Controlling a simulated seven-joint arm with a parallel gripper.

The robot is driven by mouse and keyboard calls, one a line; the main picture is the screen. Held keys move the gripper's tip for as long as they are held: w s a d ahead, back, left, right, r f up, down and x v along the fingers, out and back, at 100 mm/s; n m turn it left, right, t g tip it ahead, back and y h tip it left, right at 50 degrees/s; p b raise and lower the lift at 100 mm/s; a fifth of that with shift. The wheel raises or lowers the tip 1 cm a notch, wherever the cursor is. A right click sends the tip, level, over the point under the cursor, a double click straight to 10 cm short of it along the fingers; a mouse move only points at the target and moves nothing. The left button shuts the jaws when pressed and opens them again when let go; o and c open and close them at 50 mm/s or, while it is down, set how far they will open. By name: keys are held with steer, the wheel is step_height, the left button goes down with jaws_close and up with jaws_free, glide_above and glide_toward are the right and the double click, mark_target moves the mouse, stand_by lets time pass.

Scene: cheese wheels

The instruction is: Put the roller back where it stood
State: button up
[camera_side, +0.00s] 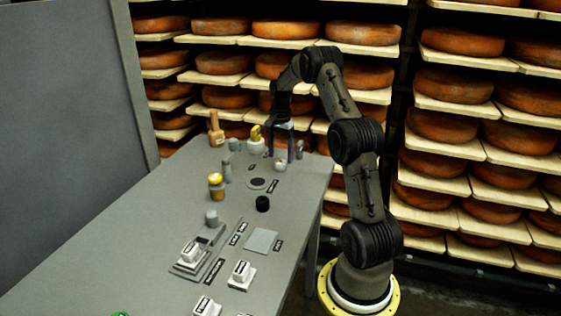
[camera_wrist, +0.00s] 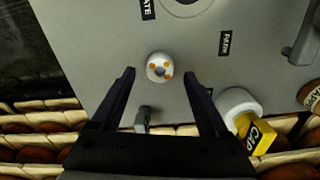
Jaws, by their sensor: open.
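My gripper (camera_side: 283,155) is over the far end of the grey table, pointing down. In the wrist view its two dark fingers (camera_wrist: 158,78) are spread with nothing held between them. A small white round piece with orange spots (camera_wrist: 160,67) stands just ahead of and between the fingertips; in the side view it is a pale piece (camera_side: 280,165) under the gripper. A small grey upright piece (camera_wrist: 143,118) shows nearer my palm, and a grey one (camera_side: 299,148) stands right of the gripper in the side view. I cannot tell which piece is the roller.
A white holder with a yellow part (camera_side: 256,138), a brown bottle (camera_side: 215,130) and a yellow-topped jar (camera_side: 215,186) stand left of the gripper. A dark disc (camera_side: 257,184), a black cylinder (camera_side: 262,204) and a pale square (camera_side: 262,240) lie nearer. Cheese shelves (camera_side: 460,125) stand behind.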

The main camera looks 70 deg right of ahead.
mark_target(280, 161)
step_height(280, 161, up, 8)
steer(key=a+r+n+t, duration=0.1)
steer(key=a+r+n, duration=0.25)
steer(key=a, duration=0.55)
steer(key=a+r+n+t+h, duration=0.1)
steer(key=a+r+n, duration=0.2)
steer(key=a+r, duration=0.35)
steer(key=a+r+n+t, duration=0.1)
steer(key=a+r+n, duration=0.25)
steer(key=a, duration=0.65)
steer(key=s+a+f+n+t+y, duration=0.1)
steer(key=s+a+f+n, duration=0.3)
steer(key=s+a+n, duration=0.6)
steer(key=s+a+t, duration=0.1)
steer(key=s+a, duration=0.4)
steer(key=shift+s+f+t, duration=0.25)
steer(key=shift+s+t, duration=0.05)
